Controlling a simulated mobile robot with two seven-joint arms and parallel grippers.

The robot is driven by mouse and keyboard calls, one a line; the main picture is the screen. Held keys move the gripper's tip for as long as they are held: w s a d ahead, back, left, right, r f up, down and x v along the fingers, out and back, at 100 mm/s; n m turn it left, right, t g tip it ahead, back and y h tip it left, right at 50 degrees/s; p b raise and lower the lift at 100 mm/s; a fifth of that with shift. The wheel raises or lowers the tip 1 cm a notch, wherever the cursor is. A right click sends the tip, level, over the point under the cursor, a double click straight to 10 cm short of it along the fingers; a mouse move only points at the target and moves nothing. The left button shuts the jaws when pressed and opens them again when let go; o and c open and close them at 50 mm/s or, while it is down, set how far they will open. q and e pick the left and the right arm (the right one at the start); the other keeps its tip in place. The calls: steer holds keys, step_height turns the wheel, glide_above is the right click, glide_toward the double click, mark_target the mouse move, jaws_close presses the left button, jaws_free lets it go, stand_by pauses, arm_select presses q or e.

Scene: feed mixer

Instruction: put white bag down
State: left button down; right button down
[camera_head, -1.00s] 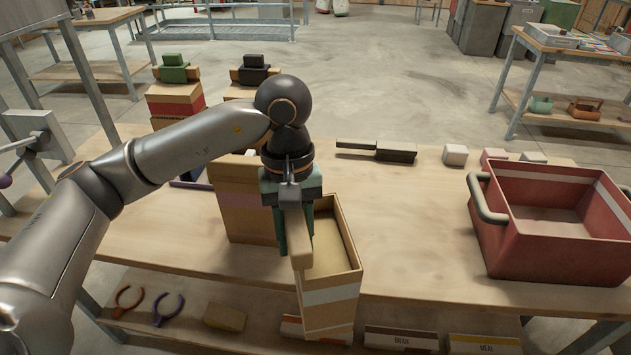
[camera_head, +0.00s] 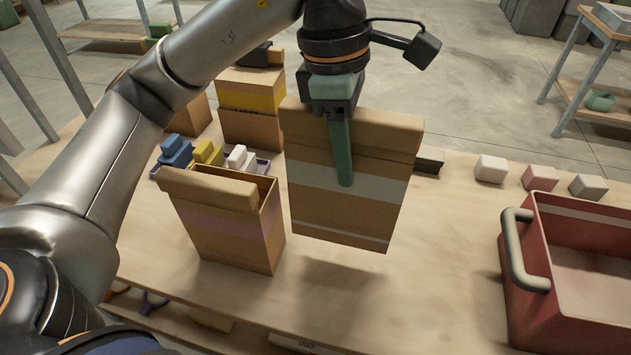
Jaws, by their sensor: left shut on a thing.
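The white bag (camera_head: 345,222) is a brown paper bag with a broad white band and a thin white line near its base. My left gripper (camera_head: 342,165) is shut on its folded top edge, with one green finger down the near face. The bag hangs nearly upright, slightly tilted, above the wooden table (camera_head: 440,270). Its shadow lies on the table below, and its base looks clear of the wood. The other finger is hidden behind the bag. My right gripper is not in view.
An open bag with a purple band (camera_head: 237,235) stands close on the left. A yellow-banded bag (camera_head: 252,98) stands behind. A red crate (camera_head: 525,295) stands at the right. Small blocks (camera_head: 490,168) line the back right. The table between held bag and crate is clear.

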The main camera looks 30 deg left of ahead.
arm_select(q)
steer(key=w+a+f+p, duration=0.1)
steer(key=w+a+f, duration=0.8)
steer(key=f, duration=0.3)
steer(key=shift+a+f, duration=0.2)
steer(key=shift+a, duration=0.3)
steer(key=shift+f, duration=0.2)
steer(key=c, duration=0.6)
jaws_free()
steer(key=shift+s+f, duration=0.1)
steer(key=shift+s, duration=0.05)
steer(key=shift+o, duration=0.2)
step_height(320, 180, up, 12)
steer(key=a, duration=0.1)
steer(key=shift+s+a, duration=0.25)
steer(key=shift+a, duration=0.15)
